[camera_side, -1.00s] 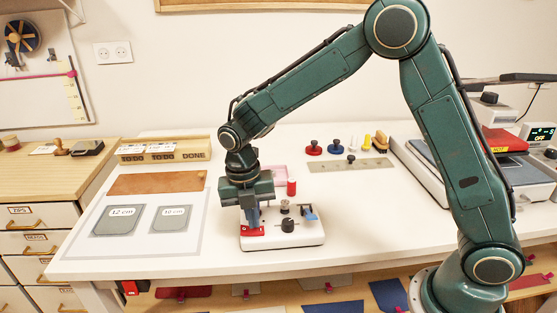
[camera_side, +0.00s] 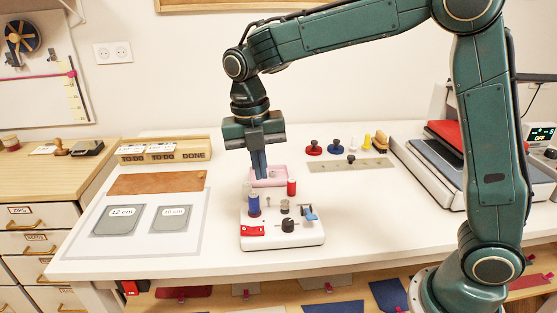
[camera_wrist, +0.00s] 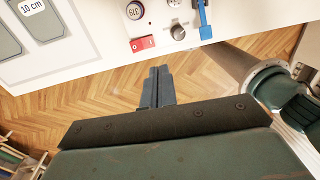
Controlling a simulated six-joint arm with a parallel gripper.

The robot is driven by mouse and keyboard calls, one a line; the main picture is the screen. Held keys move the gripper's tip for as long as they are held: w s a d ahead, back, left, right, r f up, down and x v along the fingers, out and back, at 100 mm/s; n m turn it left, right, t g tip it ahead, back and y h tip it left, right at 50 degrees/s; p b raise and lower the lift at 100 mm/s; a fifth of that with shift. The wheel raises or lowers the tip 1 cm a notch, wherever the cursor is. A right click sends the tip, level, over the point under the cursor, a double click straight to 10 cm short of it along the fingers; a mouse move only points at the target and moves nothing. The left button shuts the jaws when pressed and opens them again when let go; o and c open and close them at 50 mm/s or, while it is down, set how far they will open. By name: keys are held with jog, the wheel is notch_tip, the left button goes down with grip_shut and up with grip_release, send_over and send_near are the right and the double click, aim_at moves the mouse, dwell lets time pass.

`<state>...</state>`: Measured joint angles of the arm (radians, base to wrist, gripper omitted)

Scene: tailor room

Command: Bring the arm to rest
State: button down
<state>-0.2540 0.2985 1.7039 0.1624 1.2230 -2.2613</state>
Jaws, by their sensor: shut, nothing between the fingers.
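My gripper (camera_side: 260,164) is shut and empty. In the wrist view the closed fingers (camera_wrist: 157,88) point toward the machine, whose red switch (camera_wrist: 143,43) and knob show at the top. My fingers look clear of the machine.
Grey templates marked 12 cm (camera_side: 118,222) and 10 cm lie at left. Red and blue knobbed pieces stand at back. A press (camera_side: 455,165) stands at right.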

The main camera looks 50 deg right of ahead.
jog(key=shift+s+r, duration=0.1)
jog(key=shift+r, duration=0.3)
jog(key=shift+d, duration=0.1)
jog(key=s+d+r+m+t, duration=0.2)
jog(key=s+d+r+m, duration=0.1)
jog(key=s+m, duration=0.25)
jog(key=s+d+r+m+t, duration=0.1)
jog(key=s+d+r+m, duration=0.2)
jog(key=s+m, duration=0.3)
jog(key=s+d+f+m+t, duration=0.2)
jog(key=s+m+t, duration=0.1)
jog(key=s+m, duration=0.8)
jog(key=m, duration=0.4)
jog(key=shift+y, duration=0.4)
jog(key=shift+w+m, duration=0.1)
jog(key=shift+m, duration=0.15)
